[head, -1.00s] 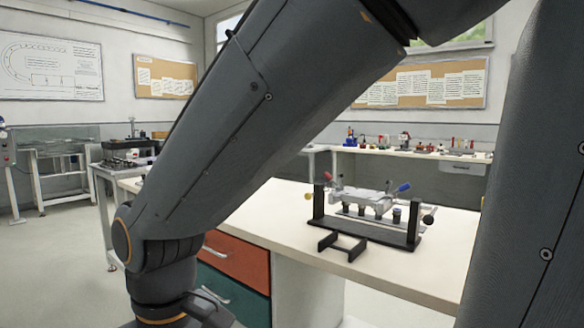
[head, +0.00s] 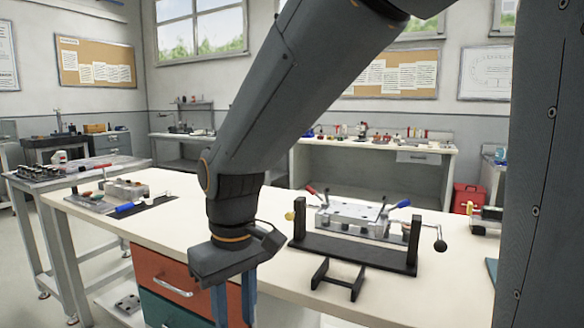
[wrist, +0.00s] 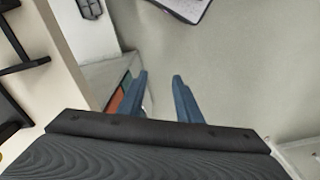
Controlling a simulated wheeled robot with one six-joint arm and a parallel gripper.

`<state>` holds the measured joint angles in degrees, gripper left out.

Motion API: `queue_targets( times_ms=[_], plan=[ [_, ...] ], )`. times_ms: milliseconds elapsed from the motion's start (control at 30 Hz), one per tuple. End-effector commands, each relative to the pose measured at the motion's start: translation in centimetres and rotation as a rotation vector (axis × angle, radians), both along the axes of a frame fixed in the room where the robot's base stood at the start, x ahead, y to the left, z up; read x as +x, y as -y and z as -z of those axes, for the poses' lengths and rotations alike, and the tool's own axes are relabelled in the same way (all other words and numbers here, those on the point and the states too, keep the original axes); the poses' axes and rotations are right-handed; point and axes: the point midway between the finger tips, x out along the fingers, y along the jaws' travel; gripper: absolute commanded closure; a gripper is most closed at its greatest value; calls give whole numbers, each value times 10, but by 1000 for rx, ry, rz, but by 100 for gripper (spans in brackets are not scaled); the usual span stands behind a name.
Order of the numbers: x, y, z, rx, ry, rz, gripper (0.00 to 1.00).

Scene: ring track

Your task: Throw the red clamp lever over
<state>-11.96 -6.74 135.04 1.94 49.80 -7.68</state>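A clamp fixture with a pale metal plate (head: 350,211) stands in a black frame (head: 352,250) on the white bench. Its red clamp lever (head: 311,190) sticks up at the plate's left end, tilted to the upper left. A blue lever (head: 401,204) is at the right end. My gripper (head: 235,303) hangs in front of the bench's drawers, to the left of the fixture and lower, apart from it. In the wrist view its two blue fingers (wrist: 158,80) are apart with nothing between them. The red lever does not show in the wrist view.
A black stand (head: 338,277) is at the bench's front edge. Another fixture with a blue handle (head: 127,208) lies at the bench's left end. A red box (head: 468,197) is at the back right. The bench top between the two fixtures is clear.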

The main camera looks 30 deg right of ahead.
Motion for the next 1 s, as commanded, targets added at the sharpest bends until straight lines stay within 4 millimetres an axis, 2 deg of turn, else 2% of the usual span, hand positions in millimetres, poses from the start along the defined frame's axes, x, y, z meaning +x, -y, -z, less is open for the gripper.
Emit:
queue_targets(
  times_ms=[33, 100, 267, 500, 700, 800, 900, 1000],
  plan=[
    [17, 10, -27, -8, 5, -2, 68],
    [42, 23, -50, -19, 13, -17, 68],
    [97, 56, -96, -47, 28, -59, 68],
    [170, 123, -153, -95, 44, -124, 68],
    [216, 190, -190, -138, 48, -175, 68],
    [232, 219, -201, -155, 47, -194, 68],
    [242, 243, -208, -170, 47, -211, 68],
    [248, 257, -212, -178, 45, -221, 68]
  ],
)
